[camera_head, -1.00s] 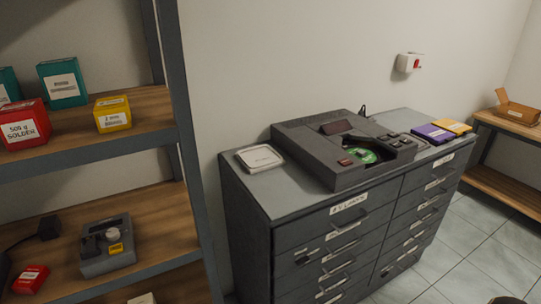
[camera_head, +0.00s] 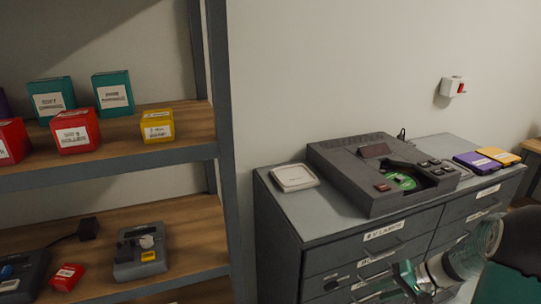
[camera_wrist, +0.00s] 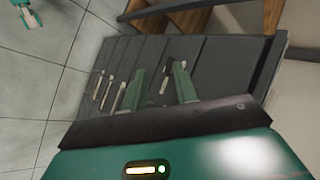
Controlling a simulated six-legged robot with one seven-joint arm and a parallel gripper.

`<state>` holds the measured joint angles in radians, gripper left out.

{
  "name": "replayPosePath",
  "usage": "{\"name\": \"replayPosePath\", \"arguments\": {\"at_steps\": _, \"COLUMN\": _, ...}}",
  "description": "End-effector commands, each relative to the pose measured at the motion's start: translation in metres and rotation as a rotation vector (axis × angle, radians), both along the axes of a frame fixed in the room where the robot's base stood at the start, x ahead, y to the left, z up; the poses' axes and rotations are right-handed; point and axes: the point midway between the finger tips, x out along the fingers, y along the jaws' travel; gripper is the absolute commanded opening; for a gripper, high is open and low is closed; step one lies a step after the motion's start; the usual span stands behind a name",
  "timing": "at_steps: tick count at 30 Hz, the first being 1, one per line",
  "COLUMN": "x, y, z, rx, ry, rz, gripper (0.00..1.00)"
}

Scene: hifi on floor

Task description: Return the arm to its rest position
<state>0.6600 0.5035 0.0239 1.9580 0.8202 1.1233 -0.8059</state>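My gripper (camera_head: 404,281) is at the lower right of the head view, in front of the grey drawer cabinet (camera_head: 345,255). My forearm comes in from the right edge. In the wrist view my gripper (camera_wrist: 158,78) shows two green fingers standing apart with nothing between them. The cabinet's drawer fronts (camera_wrist: 215,65) fill the background behind the fingers. I cannot tell the exact distance from the fingers to the drawers.
On the cabinet stand a dark disc machine (camera_head: 345,175) with a green disc, a pale square case (camera_head: 294,178), and purple (camera_head: 476,161) and yellow (camera_head: 499,156) cases. Shelves (camera_head: 180,125) with boxes stand left. Tiled floor (camera_wrist: 45,50) is open beside the cabinet.

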Motion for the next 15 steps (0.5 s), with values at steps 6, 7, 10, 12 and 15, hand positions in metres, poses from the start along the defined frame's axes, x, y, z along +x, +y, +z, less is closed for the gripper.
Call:
{"name": "replayPosePath", "arguments": {"at_steps": 6, "x": -0.020, "y": 0.050, "z": 0.063, "rx": -0.173, "ry": 0.018, "rz": 0.101, "gripper": 0.29}}
{"name": "replayPosePath", "arguments": {"at_steps": 7, "x": -0.024, "y": 0.057, "z": 0.070, "rx": -0.196, "ry": 0.019, "rz": 0.112, "gripper": 0.29}}
{"name": "replayPosePath", "arguments": {"at_steps": 10, "x": -0.038, "y": 0.076, "z": 0.093, "rx": -0.277, "ry": 0.014, "rz": 0.141, "gripper": 0.29}}
{"name": "replayPosePath", "arguments": {"at_steps": 12, "x": -0.048, "y": 0.089, "z": 0.108, "rx": -0.332, "ry": 0.007, "rz": 0.160, "gripper": 0.29}}
{"name": "replayPosePath", "arguments": {"at_steps": 15, "x": -0.065, "y": 0.105, "z": 0.127, "rx": -0.412, "ry": -0.012, "rz": 0.179, "gripper": 0.29}}
